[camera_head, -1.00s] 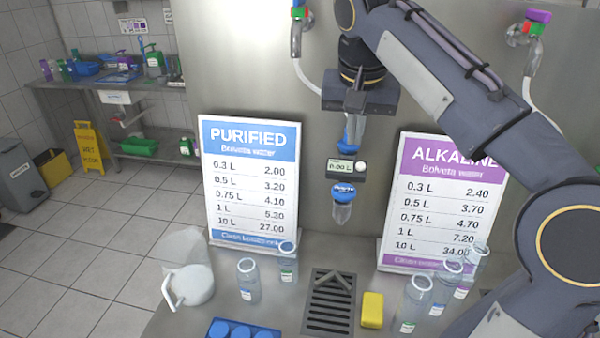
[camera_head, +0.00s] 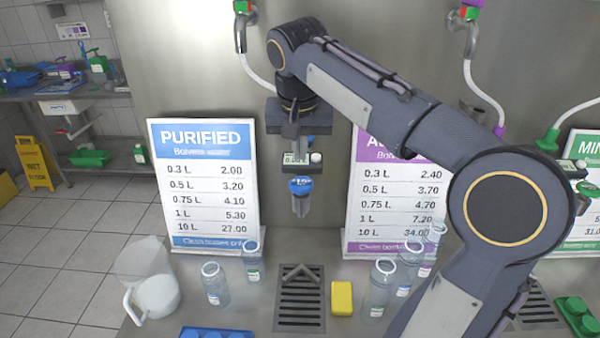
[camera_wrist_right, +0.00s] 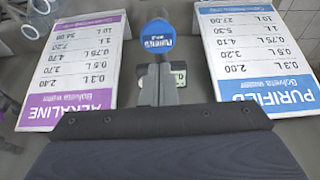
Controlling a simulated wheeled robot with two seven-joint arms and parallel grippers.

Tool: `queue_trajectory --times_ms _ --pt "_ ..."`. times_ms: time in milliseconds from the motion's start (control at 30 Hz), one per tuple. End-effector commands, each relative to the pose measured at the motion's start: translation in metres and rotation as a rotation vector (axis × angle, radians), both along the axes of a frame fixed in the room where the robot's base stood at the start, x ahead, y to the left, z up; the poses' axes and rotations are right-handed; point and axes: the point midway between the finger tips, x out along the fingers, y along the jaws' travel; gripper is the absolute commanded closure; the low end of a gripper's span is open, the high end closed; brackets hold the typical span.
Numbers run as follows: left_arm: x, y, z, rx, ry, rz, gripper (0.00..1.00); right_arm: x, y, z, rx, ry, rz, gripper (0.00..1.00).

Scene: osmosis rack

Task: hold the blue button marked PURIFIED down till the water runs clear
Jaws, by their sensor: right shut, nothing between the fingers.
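The blue button (camera_head: 300,186) with white lettering sits on the dispenser at the right edge of the PURIFIED price board, below a small readout (camera_head: 295,158). It also shows in the right wrist view (camera_wrist_right: 158,38), upside down. A clear nozzle (camera_head: 301,206) hangs beneath it; I see no water running. My right gripper (camera_head: 291,153) points down just above the button, over the readout. In the right wrist view its fingers (camera_wrist_right: 157,72) are shut and empty, close to the button. I cannot tell if they touch it. My left gripper is out of view.
The PURIFIED board (camera_head: 204,185) and ALKALINE board (camera_head: 396,195) flank the dispenser. On the counter are a drain grate (camera_head: 300,312), yellow sponge (camera_head: 342,298), clear jug (camera_head: 150,283) and several bottles. A hose (camera_head: 258,70) runs from the tap at upper left.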

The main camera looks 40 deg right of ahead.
Motion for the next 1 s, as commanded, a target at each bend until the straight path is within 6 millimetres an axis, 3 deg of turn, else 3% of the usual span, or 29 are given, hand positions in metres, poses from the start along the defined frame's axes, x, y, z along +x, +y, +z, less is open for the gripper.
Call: queue_trajectory --times_ms 100,300,800,1000 --pt "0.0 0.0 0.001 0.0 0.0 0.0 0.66 0.004 -0.005 -0.024 0.0 0.005 -0.001 1.0" --pt "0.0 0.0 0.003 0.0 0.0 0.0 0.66 0.005 -0.005 -0.051 -0.001 0.002 0.0 1.0" --pt "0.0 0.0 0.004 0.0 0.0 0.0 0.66 0.005 -0.005 -0.062 -0.001 -0.001 0.0 1.0" --pt "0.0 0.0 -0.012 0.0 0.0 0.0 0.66 0.005 -0.004 -0.083 0.0 0.0 0.001 1.0"
